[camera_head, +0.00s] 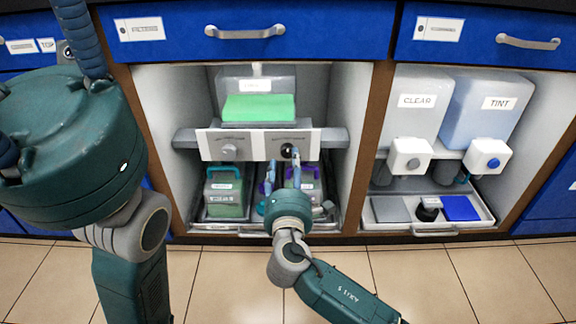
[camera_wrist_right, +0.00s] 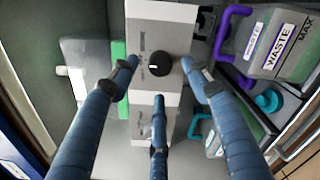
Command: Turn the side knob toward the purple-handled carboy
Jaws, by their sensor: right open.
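The black side knob (camera_head: 290,150) is on the right panel of the white front under the shelf. In the right wrist view, the black knob (camera_wrist_right: 160,65) sits between the fingertips of my right gripper (camera_wrist_right: 160,74); I cannot tell whether they touch it. In the head view, my right gripper (camera_head: 284,166) is open and empty, its fingers pointing up at the panel. The purple-handled carboy (camera_head: 306,184) stands below the right panel, partly hidden by the gripper. In the wrist view this carboy (camera_wrist_right: 285,50), labelled WASTE, is at upper right. My left gripper is out of view.
A teal-handled carboy (camera_head: 224,193) stands below the left panel, which has a grey knob (camera_head: 229,151). A clear tank with green content (camera_head: 258,106) sits above. CLEAR (camera_head: 416,102) and TINT (camera_head: 496,103) containers stand right of a brown divider.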

